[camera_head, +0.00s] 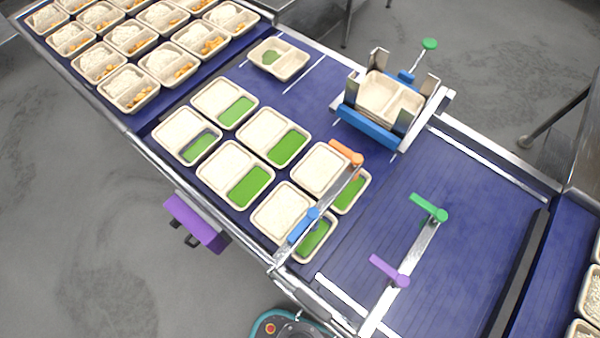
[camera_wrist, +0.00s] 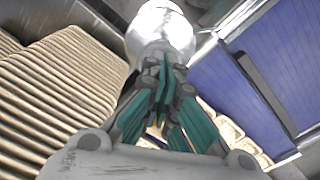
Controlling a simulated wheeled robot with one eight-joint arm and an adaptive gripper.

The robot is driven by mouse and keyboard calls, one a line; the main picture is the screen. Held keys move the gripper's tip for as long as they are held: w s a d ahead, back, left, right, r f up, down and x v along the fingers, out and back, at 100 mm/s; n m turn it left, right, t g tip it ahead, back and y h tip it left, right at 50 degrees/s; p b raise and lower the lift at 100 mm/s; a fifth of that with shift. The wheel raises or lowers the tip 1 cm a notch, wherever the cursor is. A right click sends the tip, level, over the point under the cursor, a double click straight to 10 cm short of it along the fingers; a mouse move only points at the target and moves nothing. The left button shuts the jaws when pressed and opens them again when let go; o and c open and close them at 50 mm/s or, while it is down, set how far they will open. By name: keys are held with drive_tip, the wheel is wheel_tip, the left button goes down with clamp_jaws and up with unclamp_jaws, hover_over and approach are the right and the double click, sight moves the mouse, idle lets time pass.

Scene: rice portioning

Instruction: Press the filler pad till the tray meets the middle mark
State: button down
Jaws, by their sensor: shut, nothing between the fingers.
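My gripper (camera_wrist: 162,70) is shut and empty in the wrist view, its teal fingers pointing at a shiny silver rounded part (camera_wrist: 160,30). I cannot tell whether they touch it. The gripper is not visible in the head view. A two-compartment beige tray (camera_head: 291,66) sits alone on the blue belt near the far rail, with a little green in one compartment. White lines (camera_head: 304,75) cross the belt beside it; I cannot tell which is the middle mark. A purple pad (camera_head: 197,222) juts from the belt's near side; I cannot tell whether it is the filler pad.
Another tray (camera_head: 377,95) stands in a holder with blue parts (camera_head: 369,129). Bars with orange (camera_head: 346,152), blue (camera_head: 303,227), green (camera_head: 429,208) and purple (camera_head: 388,271) ends reach over the belt. Stacked trays (camera_wrist: 65,85) fill the wrist view's left.

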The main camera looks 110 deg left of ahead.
drive_tip(key=shift+f, duration=0.15)
idle(0.4)
drive_tip(key=shift+f+b, duration=1.95)
drive_tip(key=shift+b, duration=0.15)
drive_tip(key=shift+r, duration=0.15)
drive_tip(key=shift+r+p, duration=1.2)
drive_tip(key=shift+r, duration=0.75)
wheel_tip(320, 180, up, 6)
drive_tip(key=p, duration=0.3)
